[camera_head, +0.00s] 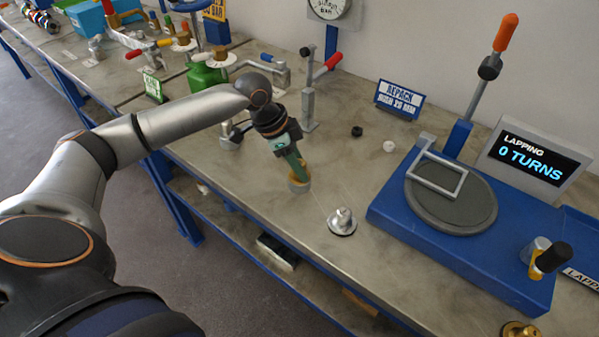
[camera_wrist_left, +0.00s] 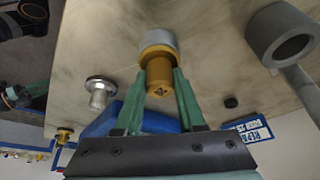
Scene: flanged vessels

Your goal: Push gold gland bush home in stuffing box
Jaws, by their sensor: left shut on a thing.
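The gold gland bush (camera_wrist_left: 159,84) is between the fingers of my left gripper (camera_wrist_left: 161,73) in the left wrist view. My left gripper, also in the head view (camera_head: 296,168), is shut on the bush from above. The bush's wide gold collar meets the grey round stuffing box (camera_wrist_left: 159,38), which stands on the bench. How deep the bush sits cannot be told. A dark and green part, seemingly my right gripper (camera_wrist_left: 35,96), shows at the left edge of the wrist view; its fingers are unclear.
A silver conical part (camera_head: 342,221) stands to the right on the bench. The blue lapping machine (camera_head: 400,222) is further right. A grey lever post (camera_head: 309,108) and the repack sign (camera_head: 398,99) stand behind. Small black (camera_head: 357,131) and white (camera_head: 389,146) rings lie between.

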